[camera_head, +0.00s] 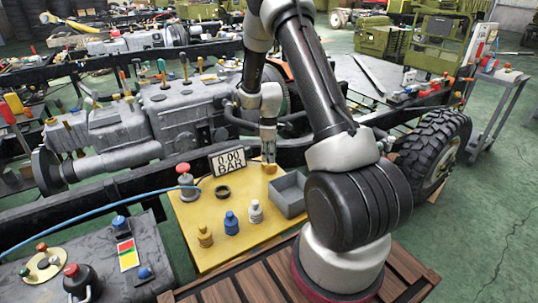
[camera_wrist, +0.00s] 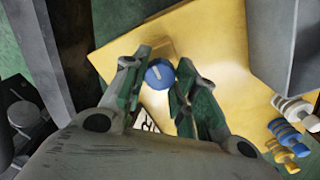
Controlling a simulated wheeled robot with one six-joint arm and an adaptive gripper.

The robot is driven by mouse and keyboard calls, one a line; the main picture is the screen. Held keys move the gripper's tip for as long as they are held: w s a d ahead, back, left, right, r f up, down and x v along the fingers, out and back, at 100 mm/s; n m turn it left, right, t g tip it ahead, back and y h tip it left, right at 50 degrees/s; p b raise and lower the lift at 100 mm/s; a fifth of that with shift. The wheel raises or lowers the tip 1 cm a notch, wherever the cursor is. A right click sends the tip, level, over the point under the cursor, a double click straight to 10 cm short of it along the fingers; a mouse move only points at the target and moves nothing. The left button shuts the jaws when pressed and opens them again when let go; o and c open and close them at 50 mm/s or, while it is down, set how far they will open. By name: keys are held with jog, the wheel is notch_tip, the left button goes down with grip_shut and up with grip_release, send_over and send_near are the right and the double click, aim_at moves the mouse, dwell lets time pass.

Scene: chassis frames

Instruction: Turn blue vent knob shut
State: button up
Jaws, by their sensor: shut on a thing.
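The blue vent knob (camera_wrist: 160,74), round with a white line across its face, sits between my fingertips in the wrist view. A brass-coloured block (camera_wrist: 163,49) shows beside it. My gripper (camera_head: 268,152) points down at the brass block (camera_head: 269,171) on the yellow board (camera_head: 215,255) in the head view, where my fingers hide the knob. My gripper is shut on the knob, one finger on each side. The pressure display (camera_head: 227,161) behind the board reads 0.00 BAR.
A grey open tray (camera_head: 290,207) stands right of the block. Brass (camera_head: 205,237), blue (camera_head: 231,223) and pale (camera_head: 256,212) fittings stand at the front. A black ring (camera_head: 222,192) and a red-topped button (camera_head: 183,169) are at the left. A blue hose (camera_head: 100,213) runs left.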

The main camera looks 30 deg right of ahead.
jog(key=m, duration=0.8)
jog(key=shift+m, duration=0.4)
jog(key=m, duration=0.4)
jog(key=shift+m, duration=2.5)
jog(key=shift+c, duration=0.2)
jog(key=o, duration=1.1)
jog(key=shift+c, duration=0.2)
